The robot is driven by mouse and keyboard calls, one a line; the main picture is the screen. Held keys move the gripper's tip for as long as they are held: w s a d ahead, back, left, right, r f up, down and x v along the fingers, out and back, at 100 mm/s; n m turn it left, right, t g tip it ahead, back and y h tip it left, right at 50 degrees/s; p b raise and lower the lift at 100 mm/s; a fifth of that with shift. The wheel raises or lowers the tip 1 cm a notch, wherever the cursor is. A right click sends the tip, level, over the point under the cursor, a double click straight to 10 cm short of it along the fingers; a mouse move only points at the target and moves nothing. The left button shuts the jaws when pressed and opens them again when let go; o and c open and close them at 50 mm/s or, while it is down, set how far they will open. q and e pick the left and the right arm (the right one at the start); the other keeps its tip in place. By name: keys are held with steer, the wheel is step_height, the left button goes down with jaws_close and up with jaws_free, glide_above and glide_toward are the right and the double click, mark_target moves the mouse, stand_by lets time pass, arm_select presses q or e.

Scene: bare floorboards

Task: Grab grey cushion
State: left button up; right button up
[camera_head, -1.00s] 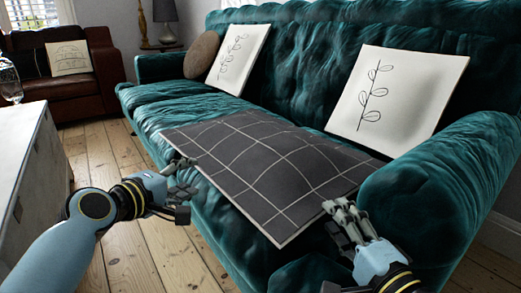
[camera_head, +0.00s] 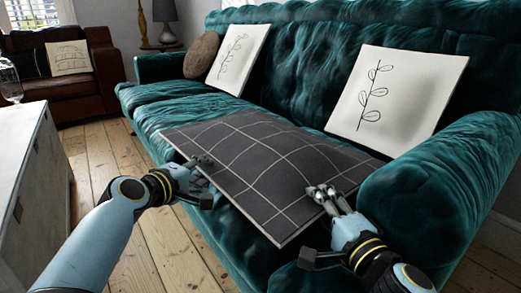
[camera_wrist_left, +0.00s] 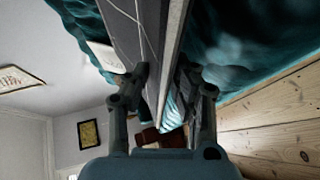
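The grey cushion (camera_head: 262,163), dark with a white grid of lines, lies on the front of the green sofa seat, its near edge overhanging. My left gripper (camera_head: 199,181) is at its left front edge, one finger above and one below. In the left wrist view, the edge of the cushion (camera_wrist_left: 168,58) lies between the spread fingers of my left gripper (camera_wrist_left: 160,82); firm contact is not clear. My right gripper (camera_head: 316,226) is open at the near right edge, with fingertips over the top and another finger lower, outside the edge.
The green sofa (camera_head: 160,93) has its right armrest (camera_head: 445,180) close beside my right gripper. Two white leaf-print cushions (camera_head: 238,60) (camera_head: 397,92) and a round brown cushion (camera_head: 201,55) lean on the backrest. A white table (camera_head: 30,180) stands left, with bare floorboards (camera_head: 120,170) between.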

arm_select(q)
jaws_close()
arm_select(e)
jaws_close()
